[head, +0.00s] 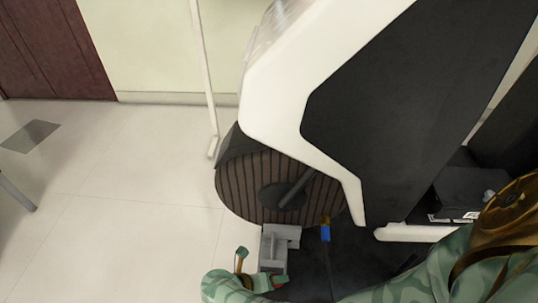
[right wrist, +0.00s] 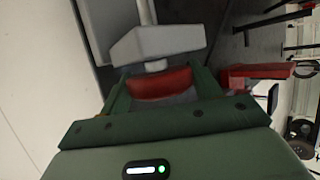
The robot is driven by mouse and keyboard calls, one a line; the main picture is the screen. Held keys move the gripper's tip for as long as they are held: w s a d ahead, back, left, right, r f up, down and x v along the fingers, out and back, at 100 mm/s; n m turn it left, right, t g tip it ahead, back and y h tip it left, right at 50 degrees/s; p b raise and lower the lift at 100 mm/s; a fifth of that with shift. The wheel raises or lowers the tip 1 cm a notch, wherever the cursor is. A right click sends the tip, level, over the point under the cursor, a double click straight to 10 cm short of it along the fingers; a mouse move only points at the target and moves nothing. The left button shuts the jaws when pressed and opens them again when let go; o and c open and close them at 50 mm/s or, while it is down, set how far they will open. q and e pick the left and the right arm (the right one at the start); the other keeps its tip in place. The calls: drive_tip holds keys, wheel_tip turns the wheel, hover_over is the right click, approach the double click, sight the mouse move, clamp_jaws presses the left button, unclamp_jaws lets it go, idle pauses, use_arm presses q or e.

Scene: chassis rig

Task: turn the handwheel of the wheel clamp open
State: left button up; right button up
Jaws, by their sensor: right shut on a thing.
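The wheel clamp (head: 280,235) is a grey block-like device in front of the dark ribbed wheel (head: 240,192) in the head view. In the right wrist view its grey block (right wrist: 155,43) with a pale rod lies just beyond my fingers. A red rounded part (right wrist: 160,84), which looks like the handwheel, sits between the two green fingers of my right gripper (right wrist: 158,85). My right gripper is shut on it. In the head view the right gripper (head: 262,268) is at the clamp's near end, and the handwheel cannot be made out there. My left gripper is not in view.
A large white and black chassis body (head: 400,110) rises over the wheel at the right. A blue part with a yellow top (head: 325,230) stands right of the clamp. A red part (right wrist: 255,74) shows beside the right finger.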

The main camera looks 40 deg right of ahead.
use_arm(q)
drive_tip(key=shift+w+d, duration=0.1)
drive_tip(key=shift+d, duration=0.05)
use_arm(e)
drive_tip(key=shift+a+h, duration=0.1)
drive_tip(key=shift+h, duration=0.2)
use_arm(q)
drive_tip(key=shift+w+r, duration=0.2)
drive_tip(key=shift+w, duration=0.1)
use_arm(e)
drive_tip(key=shift+g, duration=0.3)
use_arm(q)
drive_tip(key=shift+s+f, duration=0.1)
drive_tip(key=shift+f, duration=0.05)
use_arm(e)
drive_tip(key=o, duration=1)
drive_tip(key=shift+w+a, duration=0.1)
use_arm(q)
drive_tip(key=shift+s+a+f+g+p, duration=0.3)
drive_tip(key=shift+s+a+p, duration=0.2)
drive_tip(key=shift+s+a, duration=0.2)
use_arm(e)
drive_tip(key=v, duration=1.6)
drive_tip(key=shift+f, duration=0.15)
